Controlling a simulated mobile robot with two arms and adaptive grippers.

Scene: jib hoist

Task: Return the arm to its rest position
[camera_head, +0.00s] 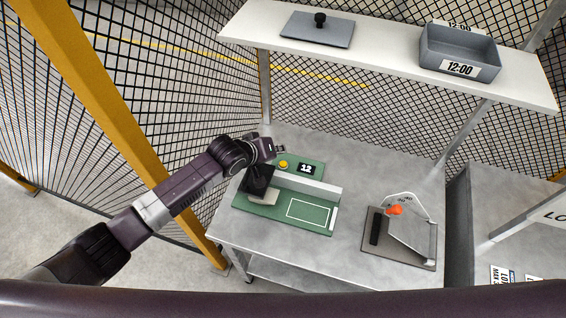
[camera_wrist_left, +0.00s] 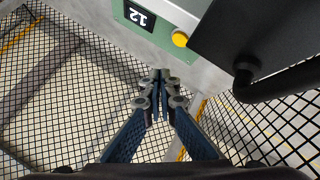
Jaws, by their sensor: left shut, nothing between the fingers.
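My left arm comes in from the left in the head view. Its gripper (camera_head: 279,149) is over the back left of the grey workbench (camera_head: 345,160), just behind the green device. In the left wrist view the two fingers of the gripper (camera_wrist_left: 161,78) meet at their tips, with nothing between them. The green device (camera_head: 265,212) has a display reading 12 (camera_head: 306,168) and a yellow button (camera_head: 283,164). The fingers look apart from the device. My right gripper is in neither view.
A black part (camera_head: 257,181) stands close under my wrist. A plate with an orange knob (camera_head: 395,210) sits at the bench's right. The shelf (camera_head: 385,58) above holds a knobbed grey plate (camera_head: 318,30) and a grey bin (camera_head: 458,52). A yellow post (camera_head: 100,90) and mesh fence are near the arm.

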